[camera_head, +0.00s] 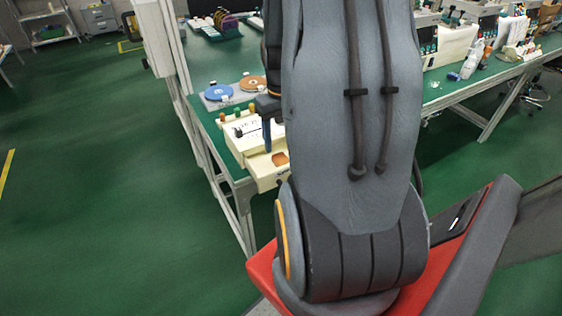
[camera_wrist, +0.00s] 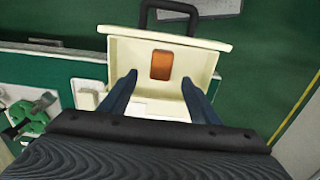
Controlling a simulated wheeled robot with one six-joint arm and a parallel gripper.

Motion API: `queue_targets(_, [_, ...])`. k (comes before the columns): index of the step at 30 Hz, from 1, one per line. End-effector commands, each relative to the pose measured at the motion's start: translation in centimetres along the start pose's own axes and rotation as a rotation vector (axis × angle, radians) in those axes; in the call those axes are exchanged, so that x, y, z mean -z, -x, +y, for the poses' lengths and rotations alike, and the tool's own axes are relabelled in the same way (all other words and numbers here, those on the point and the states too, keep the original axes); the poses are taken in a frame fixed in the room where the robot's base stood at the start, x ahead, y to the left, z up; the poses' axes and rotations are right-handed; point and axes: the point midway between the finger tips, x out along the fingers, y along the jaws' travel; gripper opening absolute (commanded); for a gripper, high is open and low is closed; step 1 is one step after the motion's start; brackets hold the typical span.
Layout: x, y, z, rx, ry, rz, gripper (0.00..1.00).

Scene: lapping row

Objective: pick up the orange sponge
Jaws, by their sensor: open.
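The orange sponge (camera_wrist: 161,65) lies in a cream open drawer (camera_wrist: 118,50) with a dark handle. In the wrist view it sits in the middle of the drawer floor, beyond my fingertips. My gripper (camera_wrist: 158,84) is open and empty, its two blue fingers apart above the drawer's inner part. In the head view the sponge (camera_head: 280,159) shows small in the drawer (camera_head: 265,176) at the corner of the green bench. My gripper (camera_head: 267,135) shows there as a blue finger above the drawer; my arm hides the rest.
The drawer's walls stand around the sponge. Blue (camera_head: 219,92) and orange discs (camera_head: 252,83) lie on the bench (camera_head: 205,112) behind the cream box, which has coloured knobs on top. Open green floor (camera_head: 90,200) lies to the left.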

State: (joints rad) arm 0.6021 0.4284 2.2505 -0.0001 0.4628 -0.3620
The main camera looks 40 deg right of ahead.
Motion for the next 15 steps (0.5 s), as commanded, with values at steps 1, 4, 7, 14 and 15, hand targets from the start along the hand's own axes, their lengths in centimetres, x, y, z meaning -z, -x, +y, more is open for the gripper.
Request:
queue_targets(1, [-0.1, -0.5, -0.1, 0.001, 0.001, -0.003, 0.56])
queue_targets(4, [0.0, -1.0, -0.1, 0.000, 0.001, -0.001, 0.56])
queue_targets(7, [0.1, -1.8, -0.1, 0.001, 0.002, -0.004, 0.56])
queue_targets(14, [0.4, -4.5, -0.3, 0.001, 0.002, -0.004, 0.56])
queue_targets(15, [0.4, -4.9, -0.2, 0.001, 0.002, -0.002, 0.56])
